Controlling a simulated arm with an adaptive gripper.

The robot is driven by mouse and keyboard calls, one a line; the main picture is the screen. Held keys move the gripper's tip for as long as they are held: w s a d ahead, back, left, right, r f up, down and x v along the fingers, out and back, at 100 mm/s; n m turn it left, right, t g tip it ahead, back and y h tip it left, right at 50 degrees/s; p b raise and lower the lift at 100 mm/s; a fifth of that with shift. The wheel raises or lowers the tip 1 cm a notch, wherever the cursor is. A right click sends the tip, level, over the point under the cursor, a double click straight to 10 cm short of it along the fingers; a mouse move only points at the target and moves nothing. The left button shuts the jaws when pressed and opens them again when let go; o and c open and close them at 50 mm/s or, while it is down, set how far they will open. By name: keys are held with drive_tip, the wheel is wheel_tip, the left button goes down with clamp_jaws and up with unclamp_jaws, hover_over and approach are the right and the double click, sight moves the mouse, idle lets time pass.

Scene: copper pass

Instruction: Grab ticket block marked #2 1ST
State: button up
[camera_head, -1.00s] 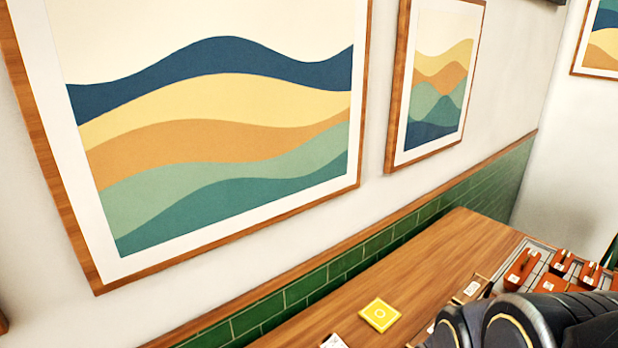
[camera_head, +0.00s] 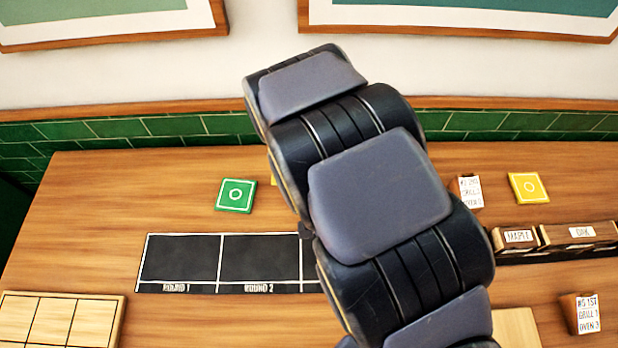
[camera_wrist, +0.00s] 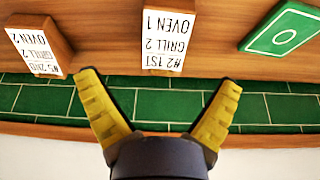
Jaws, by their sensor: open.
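The ticket block marked #2 1ST (camera_wrist: 168,40) stands at the top centre of the wrist view, its lettering upside down there; it also reads GRILL 2, OVEN 1. My gripper (camera_wrist: 161,82) is open and empty, its yellow fingers spread below the block in that picture. The block lies between the two fingers' lines but apart from them. In the head view my arm covers the middle of the table, and I cannot see this block or the gripper there.
Another ticket block (camera_wrist: 38,48), marked #5 2ND, stands left in the wrist view; a green tile (camera_wrist: 284,34) lies right. The head view shows a yellow tile (camera_head: 529,188), a black round board (camera_head: 180,258), a wooden grid tray (camera_head: 118,322) and another ticket block (camera_head: 581,313). Green wall tiles run behind.

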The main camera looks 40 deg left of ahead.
drive_tip(key=shift+x, duration=1.15)
drive_tip(key=shift+a+x, duration=0.15)
drive_tip(key=shift+x, duration=1.15)
drive_tip(key=shift+a+x, duration=0.1)
drive_tip(key=shift+x, duration=1.2)
drive_tip(key=shift+s, duration=0.15)
drive_tip(key=shift+c, duration=0.3)
drive_tip(key=c, duration=1.1)
